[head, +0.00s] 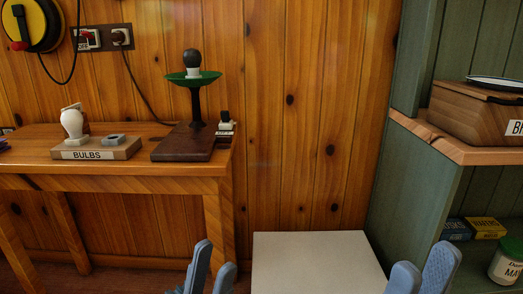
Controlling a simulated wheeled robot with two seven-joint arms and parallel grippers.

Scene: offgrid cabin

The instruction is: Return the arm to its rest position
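My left gripper (215,257) shows at the bottom of the head view, in front of the right end of the wooden table. Its two blue fingers stand apart with nothing seen between them. My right gripper (425,258) shows at the bottom right, in front of the green shelf unit. Its two blue fingers are also apart, with nothing seen between them. Both grippers point upward in the picture. Only the fingers show; the rest of both arms is out of view.
The wooden table (118,170) holds a BULBS block (122,150) and a lamp stand (198,120) with a dark bulb. A white-topped surface (315,262) lies between my grippers, bare where visible. The green shelf unit (412,205) holds a wooden box (470,112), small boxes and a jar (508,260).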

